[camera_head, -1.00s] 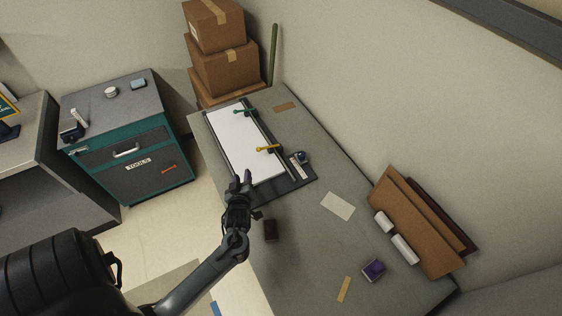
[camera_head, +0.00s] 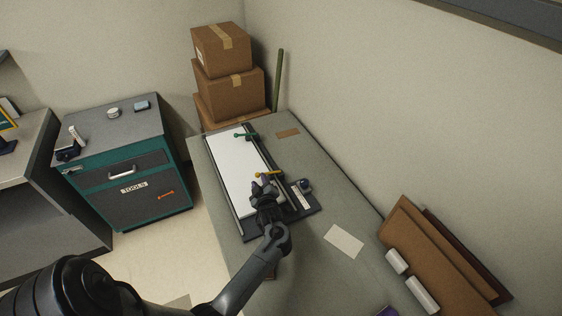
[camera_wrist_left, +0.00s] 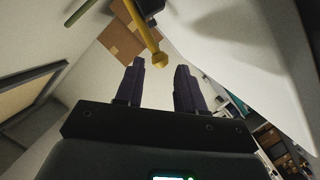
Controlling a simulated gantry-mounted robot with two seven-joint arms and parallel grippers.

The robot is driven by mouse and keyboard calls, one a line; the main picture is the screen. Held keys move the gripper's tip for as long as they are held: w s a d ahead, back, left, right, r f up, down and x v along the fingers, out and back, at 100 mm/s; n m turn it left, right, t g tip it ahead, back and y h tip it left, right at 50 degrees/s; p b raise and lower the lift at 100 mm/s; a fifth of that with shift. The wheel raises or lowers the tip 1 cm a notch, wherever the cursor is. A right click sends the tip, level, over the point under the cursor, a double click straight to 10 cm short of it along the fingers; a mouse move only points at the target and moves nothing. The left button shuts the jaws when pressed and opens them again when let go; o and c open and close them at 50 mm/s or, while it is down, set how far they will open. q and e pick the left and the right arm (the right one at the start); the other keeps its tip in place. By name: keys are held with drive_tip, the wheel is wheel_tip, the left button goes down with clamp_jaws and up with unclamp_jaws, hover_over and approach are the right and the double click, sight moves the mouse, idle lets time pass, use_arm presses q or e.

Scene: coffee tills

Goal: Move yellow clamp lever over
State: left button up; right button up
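The yellow clamp lever (camera_head: 267,174) sits on the right-hand rail of a black clamping board (camera_head: 304,213) that holds a white sheet (camera_head: 229,169). In the left wrist view the yellow lever (camera_wrist_left: 152,45) ends in a round knob just beyond my fingertips. My left gripper (camera_head: 263,187) is just on the near side of the lever. In the left wrist view its two dark fingers (camera_wrist_left: 158,66) stand apart with nothing between them. A green clamp lever (camera_head: 246,136) is farther back on the same rail. My right gripper is not in view.
A small dark device (camera_head: 305,186) sits right of the rail. Stacked cardboard boxes (camera_head: 228,85) stand behind the table. A paper card (camera_head: 344,241) and brown boards (camera_head: 440,250) lie to the right. A teal tool cabinet (camera_head: 130,180) stands left, across a floor gap.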

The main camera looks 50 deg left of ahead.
sight(258, 176)
use_arm(q)
drive_tip(key=b+x, duration=0.1)
drive_tip(key=x, duration=0.2)
drive_tip(key=shift+f+b, duration=0.2)
drive_tip(key=shift+b, duration=0.1)
drive_tip(key=shift+w+a+r, duration=0.1)
drive_tip(key=shift+a+r, duration=0.05)
drive_tip(key=shift+r, duration=0.05)
drive_tip(key=shift+c, duration=0.6)
drive_tip(key=c, duration=0.4)
drive_tip(key=shift+c, duration=0.2)
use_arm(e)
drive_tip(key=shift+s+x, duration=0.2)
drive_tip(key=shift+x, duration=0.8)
use_arm(q)
drive_tip(key=shift+r, duration=0.15)
drive_tip(key=shift+w+d+r+p, duration=0.1)
drive_tip(key=shift+w+r+p, duration=0.15)
drive_tip(key=shift+r+p, duration=0.25)
drive_tip(key=shift+w+d+r+p, duration=0.1)
drive_tip(key=shift+w+r+p, duration=0.15)
drive_tip(key=shift+r+p, duration=0.25)
drive_tip(key=shift+w+r, duration=0.1)
drive_tip(key=shift+r, duration=0.15)
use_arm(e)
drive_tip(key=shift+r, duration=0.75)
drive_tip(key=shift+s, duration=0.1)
